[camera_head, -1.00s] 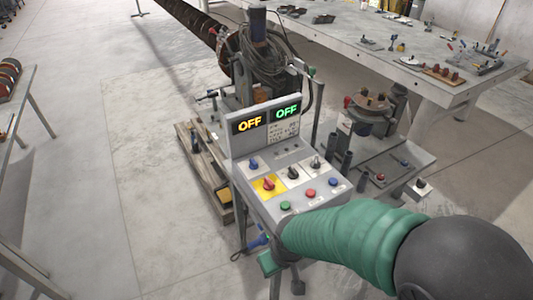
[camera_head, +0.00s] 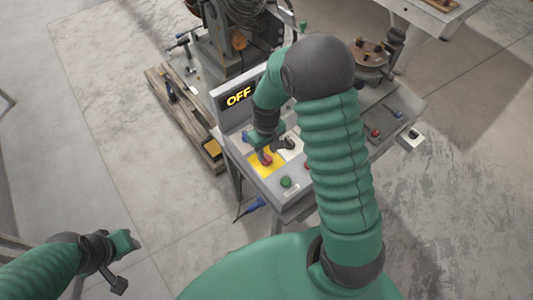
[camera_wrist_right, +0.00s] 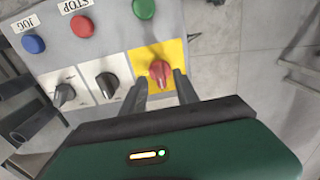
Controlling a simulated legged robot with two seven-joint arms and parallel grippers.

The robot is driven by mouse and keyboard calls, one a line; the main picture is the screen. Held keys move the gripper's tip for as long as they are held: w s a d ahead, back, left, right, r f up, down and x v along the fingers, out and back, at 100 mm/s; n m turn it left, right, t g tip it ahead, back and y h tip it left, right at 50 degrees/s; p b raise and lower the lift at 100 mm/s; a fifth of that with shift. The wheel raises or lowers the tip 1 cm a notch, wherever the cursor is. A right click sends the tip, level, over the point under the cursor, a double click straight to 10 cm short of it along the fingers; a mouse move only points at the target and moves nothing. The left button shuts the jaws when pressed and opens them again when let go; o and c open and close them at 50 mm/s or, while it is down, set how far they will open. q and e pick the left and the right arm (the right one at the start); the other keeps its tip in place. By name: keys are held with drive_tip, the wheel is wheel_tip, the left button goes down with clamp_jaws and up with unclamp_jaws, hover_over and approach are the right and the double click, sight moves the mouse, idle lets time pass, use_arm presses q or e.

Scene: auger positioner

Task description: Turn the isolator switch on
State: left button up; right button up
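The isolator switch looks to be the red knob (camera_wrist_right: 160,72) on a yellow plate (camera_wrist_right: 148,55) on the control panel. In the head view the red knob (camera_head: 266,159) sits on the yellow plate (camera_head: 257,167), partly covered by my right gripper (camera_head: 265,150). In the right wrist view my right gripper (camera_wrist_right: 161,84) is open, its two dark fingertips on either side of the knob's near end. Whether they touch it is unclear. The yellow display (camera_head: 239,96) reads OFF. My left gripper (camera_head: 122,262) is at the lower left, away from the panel; its fingers are unclear.
Two more knobs, black (camera_wrist_right: 108,83) and grey (camera_wrist_right: 64,92), sit beside the yellow plate. Green (camera_wrist_right: 144,8), red (camera_wrist_right: 82,26) and blue (camera_wrist_right: 33,44) buttons line the panel. A wooden pallet (camera_head: 180,115) lies left of it.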

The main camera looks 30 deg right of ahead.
sight(266, 156)
drive_tip(key=f, duration=0.3)
drive_tip(key=shift+w, duration=0.25)
drive_tip(key=shift+w+d+f, duration=0.1)
drive_tip(key=shift+w+f, duration=0.05)
drive_tip(key=shift+f, duration=0.25)
drive_tip(key=shift+s+r, duration=0.1)
drive_tip(key=shift+s, duration=0.1)
drive_tip(key=shift+c, duration=1.2)
clamp_jaws()
